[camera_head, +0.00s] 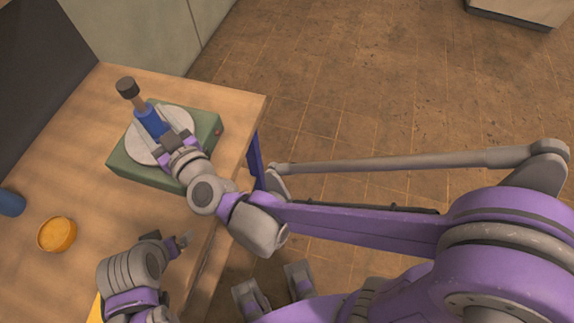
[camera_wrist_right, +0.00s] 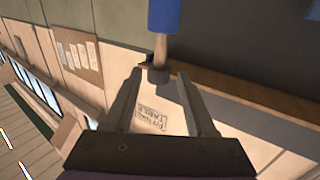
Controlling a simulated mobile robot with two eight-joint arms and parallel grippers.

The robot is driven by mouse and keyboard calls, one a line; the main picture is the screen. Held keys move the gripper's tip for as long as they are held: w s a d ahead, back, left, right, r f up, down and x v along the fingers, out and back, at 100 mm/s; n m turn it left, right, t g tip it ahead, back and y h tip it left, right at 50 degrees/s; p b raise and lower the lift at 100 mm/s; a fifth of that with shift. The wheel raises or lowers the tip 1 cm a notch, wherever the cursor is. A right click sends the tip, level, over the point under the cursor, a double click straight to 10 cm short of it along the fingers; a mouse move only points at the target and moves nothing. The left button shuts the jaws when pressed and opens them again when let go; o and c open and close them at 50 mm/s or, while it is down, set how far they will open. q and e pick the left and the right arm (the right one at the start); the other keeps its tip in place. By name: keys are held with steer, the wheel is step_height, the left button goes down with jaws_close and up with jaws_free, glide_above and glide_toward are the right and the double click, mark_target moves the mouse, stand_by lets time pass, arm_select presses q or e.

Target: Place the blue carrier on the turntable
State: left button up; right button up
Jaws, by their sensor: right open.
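The blue carrier (camera_head: 150,122), with a thin stem and dark knob on top, stands on the pale round turntable (camera_head: 141,151) on its green base. My right gripper (camera_head: 172,142) is open close beside the carrier's near side, partly covering the turntable. In the right wrist view the fingers (camera_wrist_right: 160,104) are apart with nothing between them. The carrier's blue body (camera_wrist_right: 164,14) and its stem end show ahead of them at the top. My left gripper (camera_head: 170,241) is low over the near table edge, away from the carrier; its jaw opening is unclear.
An orange round dish (camera_head: 57,235) sits on the wooden table (camera_head: 75,150) at the left. Another blue cylinder (camera_head: 11,202) is cut by the left edge. A dark panel (camera_head: 40,65) stands behind the table. Tiled floor (camera_head: 360,75) is open at the right.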

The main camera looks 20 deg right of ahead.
steer(key=s+d+f+m+g+h, duration=0.1)
steer(key=s+d+f+g, duration=0.3)
steer(key=d, duration=0.5)
steer(key=s+d+f+m+g+h, duration=0.1)
steer(key=s+d+f+g+h, duration=0.2)
steer(key=s+d+f, duration=0.4)
steer(key=s+d+f+m+g+h, duration=0.2)
steer(key=s+d+f+g, duration=0.2)
steer(key=s+d, duration=0.5)
steer(key=d+f, duration=0.1)
steer(key=d, duration=0.2)
steer(key=shift+d+f+g, duration=0.35)
steer(key=shift+d+g, duration=0.05)
